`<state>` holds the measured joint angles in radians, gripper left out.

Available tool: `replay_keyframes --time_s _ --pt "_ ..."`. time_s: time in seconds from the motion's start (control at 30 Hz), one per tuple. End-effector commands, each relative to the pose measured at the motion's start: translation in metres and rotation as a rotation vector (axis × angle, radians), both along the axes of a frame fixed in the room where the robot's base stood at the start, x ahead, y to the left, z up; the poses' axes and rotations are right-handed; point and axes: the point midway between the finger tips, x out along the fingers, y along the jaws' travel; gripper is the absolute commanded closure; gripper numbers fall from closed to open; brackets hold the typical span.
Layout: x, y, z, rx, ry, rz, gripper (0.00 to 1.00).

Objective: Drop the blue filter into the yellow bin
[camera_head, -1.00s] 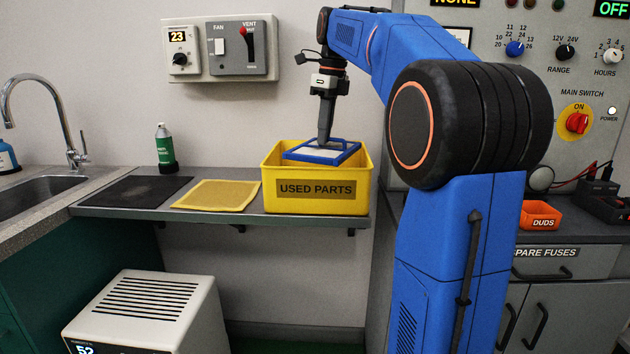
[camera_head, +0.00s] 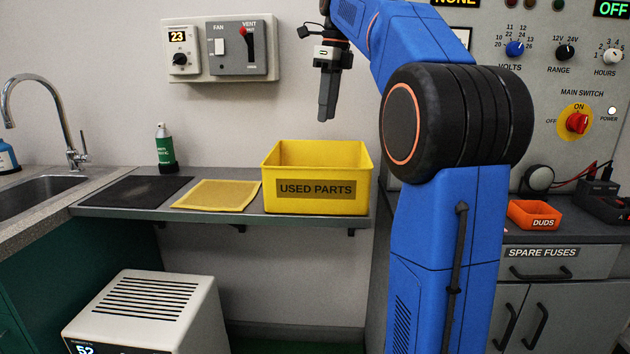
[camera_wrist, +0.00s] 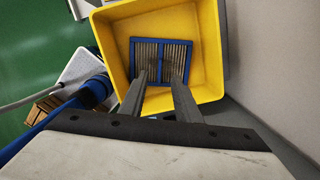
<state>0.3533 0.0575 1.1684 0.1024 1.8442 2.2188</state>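The yellow bin (camera_head: 317,205), labelled "USED PARTS", stands upright on the grey shelf. The blue filter (camera_wrist: 146,45), a blue frame with pale pleats, lies inside the bin in the wrist view. In the head view the bin's front wall hides it. My gripper (camera_head: 325,117) is above the bin, pointing down, apart from the rim. In the wrist view its two fingers (camera_wrist: 160,80) are spread with nothing between them; the filter lies below and beyond the tips.
A yellow filter mat (camera_head: 217,195) and a black mat (camera_head: 135,191) lie left of the bin, with a green bottle (camera_head: 165,148) behind. The fan and vent panel (camera_head: 219,49) is on the wall. An orange duds tray (camera_head: 534,214) sits on the right counter.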

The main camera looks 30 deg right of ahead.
Motion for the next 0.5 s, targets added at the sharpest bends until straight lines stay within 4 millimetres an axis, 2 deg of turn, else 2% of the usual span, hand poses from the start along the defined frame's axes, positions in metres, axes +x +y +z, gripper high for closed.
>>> replay_keyframes --time_s 0.2,0.5 --pt "-0.002 -0.003 0.035 0.0 -0.001 0.0 0.7" --pt "-0.005 -0.004 0.056 0.0 0.0 0.0 0.7"
